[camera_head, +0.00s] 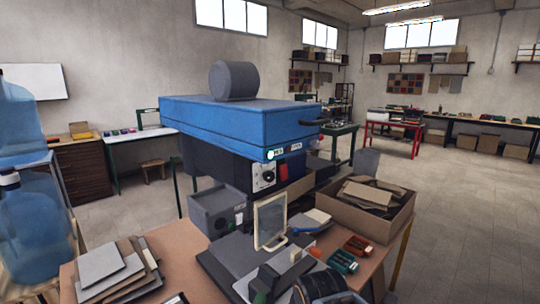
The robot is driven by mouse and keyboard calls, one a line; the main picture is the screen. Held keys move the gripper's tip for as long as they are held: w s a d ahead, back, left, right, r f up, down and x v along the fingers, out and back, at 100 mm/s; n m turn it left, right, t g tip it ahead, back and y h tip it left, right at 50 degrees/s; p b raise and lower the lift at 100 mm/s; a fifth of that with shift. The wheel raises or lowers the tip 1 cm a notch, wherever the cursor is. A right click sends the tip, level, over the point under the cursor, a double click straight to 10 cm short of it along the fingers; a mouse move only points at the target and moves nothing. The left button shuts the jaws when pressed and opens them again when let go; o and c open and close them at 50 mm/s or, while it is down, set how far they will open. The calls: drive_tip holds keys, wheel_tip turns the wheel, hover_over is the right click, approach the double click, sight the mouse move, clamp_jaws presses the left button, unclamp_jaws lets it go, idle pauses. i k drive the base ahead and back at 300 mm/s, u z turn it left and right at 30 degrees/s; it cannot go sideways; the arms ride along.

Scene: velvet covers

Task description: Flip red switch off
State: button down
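A red switch (283,172) sits on the dark front panel of a blue-topped machine (235,112), near the middle of the head view. It is small, and I cannot tell its on or off position. A white plate with a dark round knob (264,178) is just left of it. A dark rounded body at the bottom edge, right of centre, looks like part of my arm. It is well below and in front of the switch, apart from it. My gripper's fingertips cannot be made out clearly, so its opening is unclear.
A clear framed panel (270,222) stands upright in front of the machine, just below the switch. A cardboard box of brown sheets (372,219) is to the right. Stacked sheets (118,272) lie at the table's front left. Blue water bottles (35,225) stand far left. Open floor is at right.

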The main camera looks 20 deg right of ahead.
sight(284, 171)
drive_tip(key=z, duration=1.5)
drive_tip(key=k, duration=0.65)
drive_tip(key=u, duration=1.4)
